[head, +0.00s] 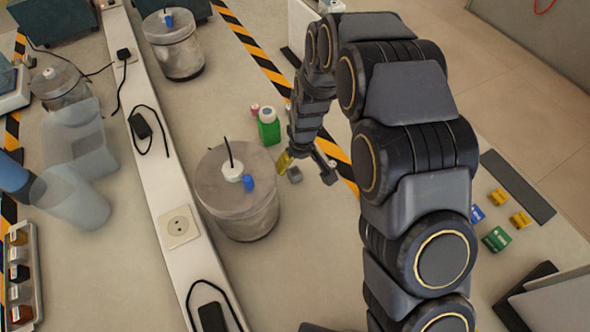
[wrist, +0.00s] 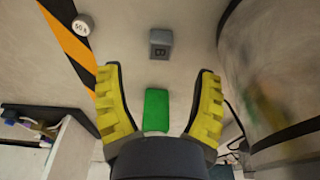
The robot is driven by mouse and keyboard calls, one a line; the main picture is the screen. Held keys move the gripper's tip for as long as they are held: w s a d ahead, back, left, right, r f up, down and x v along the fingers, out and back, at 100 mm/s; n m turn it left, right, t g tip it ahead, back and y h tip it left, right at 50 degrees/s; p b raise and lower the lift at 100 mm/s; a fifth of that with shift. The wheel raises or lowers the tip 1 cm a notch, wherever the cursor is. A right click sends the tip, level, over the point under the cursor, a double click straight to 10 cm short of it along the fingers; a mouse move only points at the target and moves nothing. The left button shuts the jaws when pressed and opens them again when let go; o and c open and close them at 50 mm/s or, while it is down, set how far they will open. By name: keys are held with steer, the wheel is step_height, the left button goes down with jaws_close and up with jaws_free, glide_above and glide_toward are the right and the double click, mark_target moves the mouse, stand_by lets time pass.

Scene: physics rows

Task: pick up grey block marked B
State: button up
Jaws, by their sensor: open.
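The grey block marked B (wrist: 160,43) lies on the floor at the upper middle of the wrist view, its letter facing the camera. In the head view the small grey block (head: 294,174) sits beside my gripper (head: 307,165), between the fingers as seen from there. In the wrist view my gripper (wrist: 160,100) is open, with its two yellow-padded fingers spread wide. The block is ahead of the fingertips and apart from them, with nothing held.
A green block (wrist: 157,110) shows between the fingers in the wrist view. A grey drum (head: 238,205) stands left of the gripper.

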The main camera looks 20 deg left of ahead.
mark_target(295, 171)
steer(key=f, duration=0.4)
steer(key=w+a+f, duration=0.1)
steer(key=f, duration=0.2)
steer(key=shift+a, duration=0.1)
jaws_close()
